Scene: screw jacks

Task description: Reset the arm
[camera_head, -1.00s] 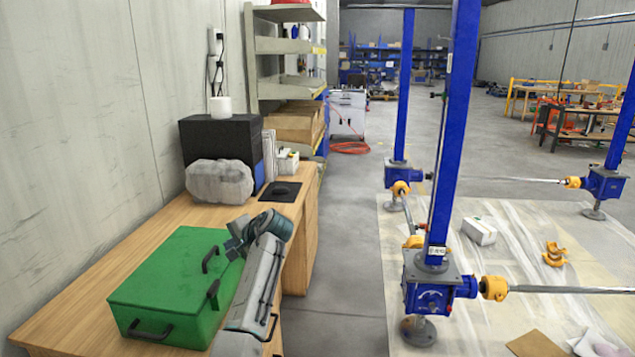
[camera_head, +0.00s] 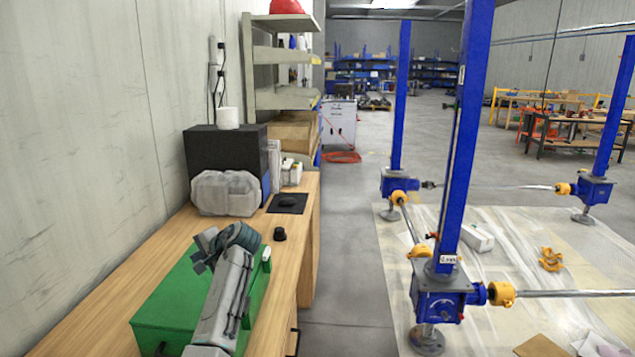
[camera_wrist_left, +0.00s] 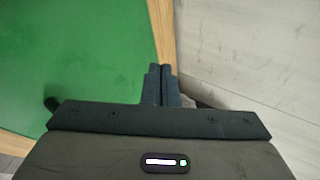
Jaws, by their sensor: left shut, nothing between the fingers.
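My left arm rises from the bottom of the head view over the green box (camera_head: 168,295) on the wooden desk. Its gripper (camera_head: 202,252) is at the upper left end of the arm, above the box. In the left wrist view, the two dark fingers (camera_wrist_left: 161,72) are together with nothing between them. They lie over the wooden edge beside the green surface (camera_wrist_left: 75,60). Part of the box is hidden behind my arm. My right gripper is in neither view.
The desk (camera_head: 290,225) runs along the wall and holds a grey lumpy block (camera_head: 225,194), a black box (camera_head: 222,150), a mouse pad (camera_head: 280,206) and a small black knob (camera_head: 279,234). Blue screw jacks (camera_head: 440,295) stand at right. The grey aisle (camera_head: 345,260) between is clear.

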